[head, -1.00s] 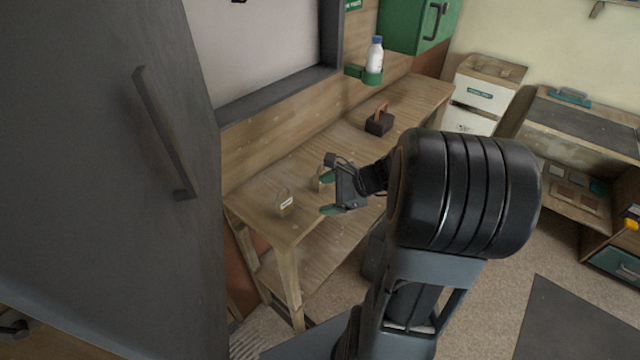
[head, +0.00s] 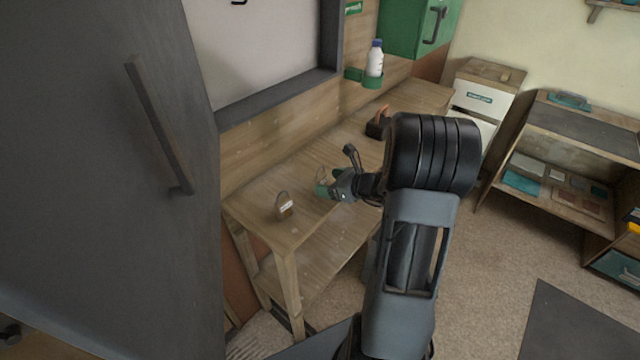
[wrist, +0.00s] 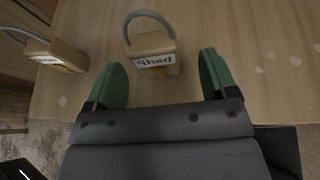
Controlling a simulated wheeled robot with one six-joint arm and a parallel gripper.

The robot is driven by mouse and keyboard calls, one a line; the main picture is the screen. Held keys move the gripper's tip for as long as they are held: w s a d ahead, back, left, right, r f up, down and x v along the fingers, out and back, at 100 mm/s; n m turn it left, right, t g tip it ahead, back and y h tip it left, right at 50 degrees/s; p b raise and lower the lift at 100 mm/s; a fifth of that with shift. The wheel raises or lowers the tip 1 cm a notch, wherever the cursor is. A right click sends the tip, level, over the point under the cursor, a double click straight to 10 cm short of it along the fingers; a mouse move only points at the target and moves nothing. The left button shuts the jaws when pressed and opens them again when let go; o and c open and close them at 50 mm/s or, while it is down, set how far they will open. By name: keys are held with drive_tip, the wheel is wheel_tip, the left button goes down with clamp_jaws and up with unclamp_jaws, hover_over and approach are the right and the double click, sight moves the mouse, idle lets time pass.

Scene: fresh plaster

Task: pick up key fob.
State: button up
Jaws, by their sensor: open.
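A wooden key fob with a grey loop and a label reading "Shed" (wrist: 153,44) lies on the wooden bench. In the wrist view it is ahead of my gripper (wrist: 161,66), between the lines of the two green fingers. My gripper is open and empty. In the head view my gripper (head: 322,187) is low over the bench, and the Shed fob is mostly hidden by it. A second, similar fob (wrist: 58,54) is at the left in the wrist view, its label hard to read. In the head view this fob (head: 284,207) sits near the bench's left end.
The bench (head: 262,222) has a lower shelf. A dark block with an orange handle (head: 376,127) stands farther back on it. A white bottle (head: 375,60) sits in a green wall holder. A tall grey door (head: 100,180) fills the left side.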

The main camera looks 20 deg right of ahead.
sight(324, 181)
drive_tip(key=shift+x, duration=2.6)
drive_tip(key=shift+s+a, duration=0.1)
drive_tip(key=shift+a, duration=0.1)
drive_tip(key=shift+c, duration=0.3)
drive_tip(key=shift+r, duration=0.1)
drive_tip(key=c, duration=0.9)
drive_tip(key=shift+r, duration=0.1)
drive_tip(key=shift+c, duration=0.2)
